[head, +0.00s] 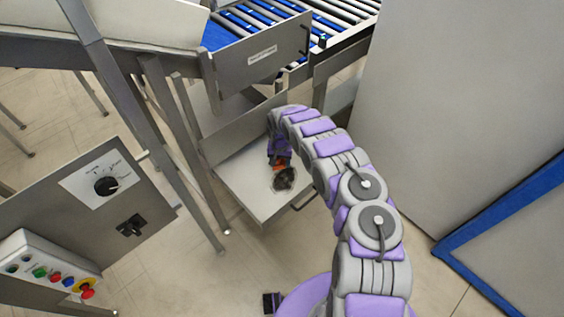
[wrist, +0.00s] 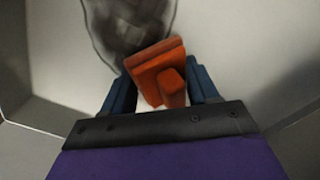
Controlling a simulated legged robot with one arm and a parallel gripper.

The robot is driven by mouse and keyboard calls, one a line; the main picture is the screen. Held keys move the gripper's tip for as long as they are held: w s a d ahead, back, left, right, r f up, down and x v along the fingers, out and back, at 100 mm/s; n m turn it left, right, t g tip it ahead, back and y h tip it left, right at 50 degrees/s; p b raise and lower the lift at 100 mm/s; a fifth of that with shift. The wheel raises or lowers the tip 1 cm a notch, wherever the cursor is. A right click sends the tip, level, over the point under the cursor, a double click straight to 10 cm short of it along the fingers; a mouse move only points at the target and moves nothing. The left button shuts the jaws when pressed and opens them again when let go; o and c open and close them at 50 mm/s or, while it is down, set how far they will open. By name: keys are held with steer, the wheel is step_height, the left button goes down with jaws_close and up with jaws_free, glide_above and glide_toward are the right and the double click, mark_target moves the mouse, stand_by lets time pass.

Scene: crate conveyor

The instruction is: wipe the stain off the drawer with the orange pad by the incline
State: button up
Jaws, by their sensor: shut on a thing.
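The open drawer (head: 244,187) is a pale metal tray below the conveyor in the head view. A dark, smudged stain (head: 285,179) lies on its bottom, and it also shows in the wrist view (wrist: 120,25). My gripper (wrist: 163,88) is shut on the orange pad (wrist: 153,60), holding it by its raised grip between blue fingers. The pad is at the near edge of the stain and overlaps it in the wrist view. I cannot tell whether the pad touches the drawer bottom. In the head view only a bit of orange shows beside the stain.
The roller conveyor (head: 262,25) and its metal side plate (head: 262,58) stand above the drawer. Metal legs (head: 185,150) and a control panel (head: 85,200) with a button box (head: 45,268) are at the left. A large grey panel (head: 450,100) stands at the right.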

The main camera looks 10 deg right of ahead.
steer(key=shift+s+a, duration=0.55)
steer(key=shift+a, duration=0.3)
steer(key=shift+s+d+p, duration=0.55)
steer(key=shift+s+p, duration=0.35)
steer(key=shift+p, duration=0.15)
steer(key=shift+s+d+f+p, duration=0.15)
steer(key=shift+s+d+p, duration=0.5)
steer(key=shift+s, duration=0.25)
